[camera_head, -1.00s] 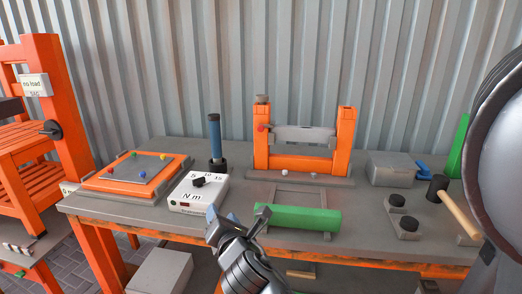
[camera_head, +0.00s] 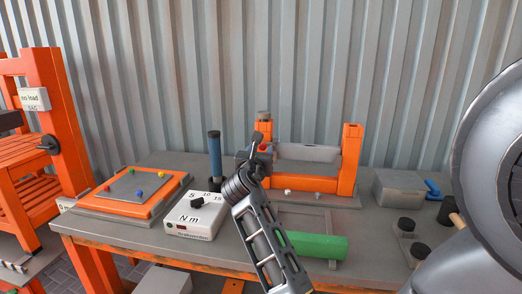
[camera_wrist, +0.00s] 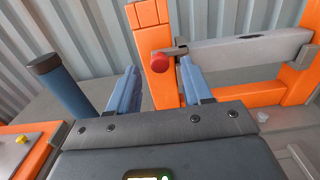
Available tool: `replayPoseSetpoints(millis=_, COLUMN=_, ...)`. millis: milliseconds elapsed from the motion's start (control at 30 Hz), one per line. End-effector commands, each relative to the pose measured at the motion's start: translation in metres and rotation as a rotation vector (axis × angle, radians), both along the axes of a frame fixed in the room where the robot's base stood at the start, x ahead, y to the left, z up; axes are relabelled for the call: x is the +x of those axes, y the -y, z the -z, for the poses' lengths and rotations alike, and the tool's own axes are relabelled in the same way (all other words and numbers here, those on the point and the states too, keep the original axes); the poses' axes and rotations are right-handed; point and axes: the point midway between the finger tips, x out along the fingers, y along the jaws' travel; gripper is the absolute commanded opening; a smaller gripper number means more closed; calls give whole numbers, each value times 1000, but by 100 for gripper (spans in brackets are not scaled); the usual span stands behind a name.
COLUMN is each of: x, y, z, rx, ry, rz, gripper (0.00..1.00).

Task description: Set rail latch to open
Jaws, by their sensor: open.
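The latch assembly has two orange posts, with the right post (camera_head: 350,160) fully visible, and a grey rail (camera_head: 306,152) spanning between them. A red knob (camera_wrist: 160,64) sits at the rail's left end, by the left orange post (camera_wrist: 152,32). My gripper (camera_head: 260,150) is in front of the left post and hides part of it in the head view. In the wrist view my gripper (camera_wrist: 160,82) is open and empty, its blue fingers apart. The red knob appears between and just beyond the fingertips; I see no clear contact.
A blue-black cylinder (camera_head: 215,155) stands left, behind the white torque box (camera_head: 195,215). A green bar (camera_head: 318,246) lies in front of the posts. A grey box (camera_head: 398,187) and dark knobs (camera_head: 407,226) are to the right. A corrugated wall is behind.

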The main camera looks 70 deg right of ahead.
Motion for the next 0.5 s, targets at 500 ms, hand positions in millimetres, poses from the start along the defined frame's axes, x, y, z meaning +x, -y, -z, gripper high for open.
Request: replayPoseSetpoints(millis=500, x=1, y=16, z=0, rx=0, ry=1, rz=-1, gripper=46)
